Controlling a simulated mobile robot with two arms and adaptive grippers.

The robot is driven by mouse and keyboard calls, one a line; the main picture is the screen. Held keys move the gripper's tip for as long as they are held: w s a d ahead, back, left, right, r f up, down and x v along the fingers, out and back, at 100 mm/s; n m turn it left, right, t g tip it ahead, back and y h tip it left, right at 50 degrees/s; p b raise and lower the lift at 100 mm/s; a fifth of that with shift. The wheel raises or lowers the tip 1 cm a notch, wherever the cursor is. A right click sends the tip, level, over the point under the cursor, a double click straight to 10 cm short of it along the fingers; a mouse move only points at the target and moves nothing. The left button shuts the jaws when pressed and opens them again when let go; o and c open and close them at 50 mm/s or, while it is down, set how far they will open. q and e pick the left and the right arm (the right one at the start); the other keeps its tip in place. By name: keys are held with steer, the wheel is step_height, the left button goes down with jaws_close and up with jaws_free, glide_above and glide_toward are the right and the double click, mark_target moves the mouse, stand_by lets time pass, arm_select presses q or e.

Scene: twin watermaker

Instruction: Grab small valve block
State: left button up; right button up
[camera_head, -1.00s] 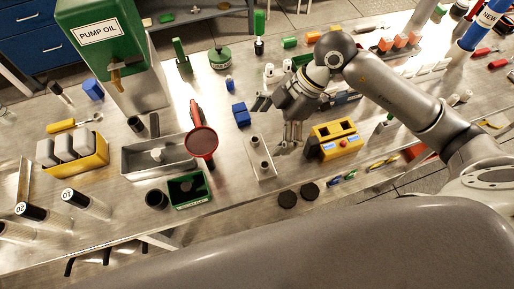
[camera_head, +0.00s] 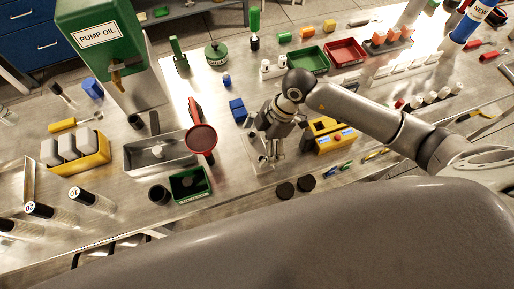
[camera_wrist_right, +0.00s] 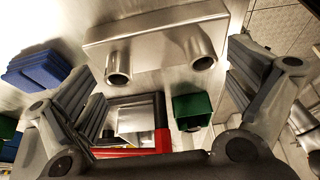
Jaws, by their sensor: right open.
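A grey metal block with two short upright tubes, which looks like the small valve block (camera_wrist_right: 150,40), lies between my finger pads in the wrist view. In the head view, the block (camera_head: 252,150) lies on the bench, partly hidden by my gripper. My right gripper (camera_head: 268,157) is over it, pointing down. In the wrist view, my right gripper (camera_wrist_right: 167,62) is open, with one finger on each side of the block and visible gaps. Contact is not visible. My left gripper is not in view.
A yellow box (camera_head: 335,140) stands close right of my gripper. A blue block (camera_head: 237,109) and a red-rimmed round tool (camera_head: 202,138) are to the left. A green bin (camera_head: 190,184) and two black discs (camera_head: 285,191) are near the front edge.

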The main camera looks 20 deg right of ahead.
steer(key=shift+a+f, duration=0.15)
steer(key=shift+f, duration=0.2)
steer(key=shift+c, duration=0.4)
steer(key=c, duration=1.4)
steer(key=shift+w+r, duration=0.1)
steer(key=shift+r, duration=0.05)
steer(key=shift+c, duration=0.6)
steer(key=shift+r, duration=0.15)
